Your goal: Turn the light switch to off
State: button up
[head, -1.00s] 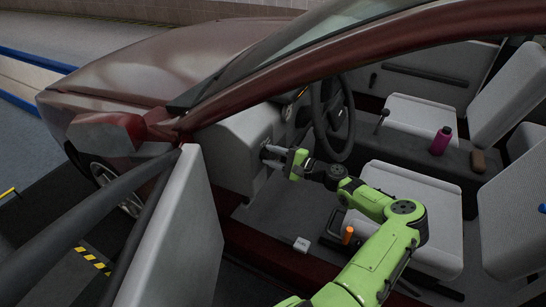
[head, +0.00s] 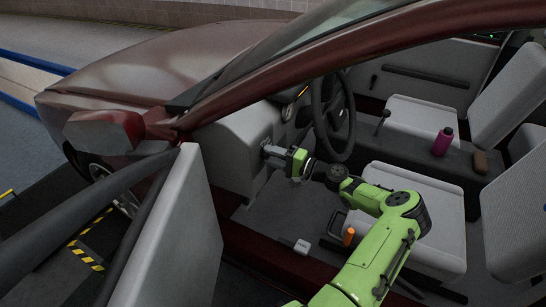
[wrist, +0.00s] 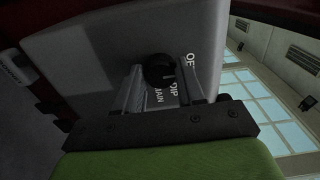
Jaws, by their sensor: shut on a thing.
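The light switch is a round black knob (wrist: 159,69) on the grey dashboard side panel (wrist: 100,60). White labels beside it in the wrist view read OFF at the upper right, then DIP, then MAIN lower down. A small pale mark shows on the knob's DIP side, but it is too small to read its exact setting. My gripper (wrist: 162,80) is shut on the knob, one finger on each side. In the head view my gripper (head: 267,152) reaches the dashboard left of the steering wheel; the knob is hidden there.
The steering wheel (head: 333,117) is close to the right of my wrist. The open car door (head: 170,235) stands at the left. The driver's seat (head: 400,190) lies below my arm. A magenta bottle (head: 442,141) stands on the centre console.

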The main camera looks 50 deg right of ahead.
jog(key=o, duration=1)
jog(key=shift+o, duration=0.2)
jog(key=p+v, duration=0.3)
jog(key=v, duration=1.2)
jog(key=shift+s, duration=0.35)
jog(key=shift+d, duration=0.1)
